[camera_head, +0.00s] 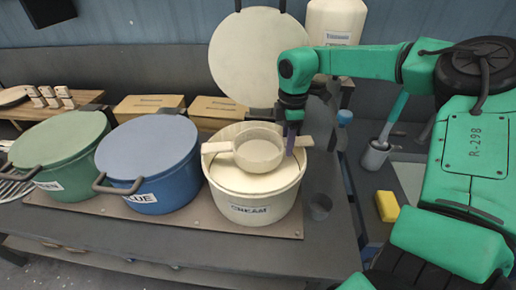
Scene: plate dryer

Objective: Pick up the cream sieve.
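The cream sieve (258,152) is a small round cream-coloured bowl with a bar handle to each side. It rests on top of the large cream pot labelled CREAM (252,209). My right gripper (291,143) points down at the right side of the sieve, by its right handle. A purple fingertip shows against the pot top there. The gripper's own body hides the gap between its fingers, so I cannot tell whether they are closed on the handle. My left gripper is out of view.
A blue pot (160,186) and a green pot (65,180) stand left of the cream pot on a brown board. A round cream lid (240,62) leans behind. A yellow sponge (387,206) lies further right.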

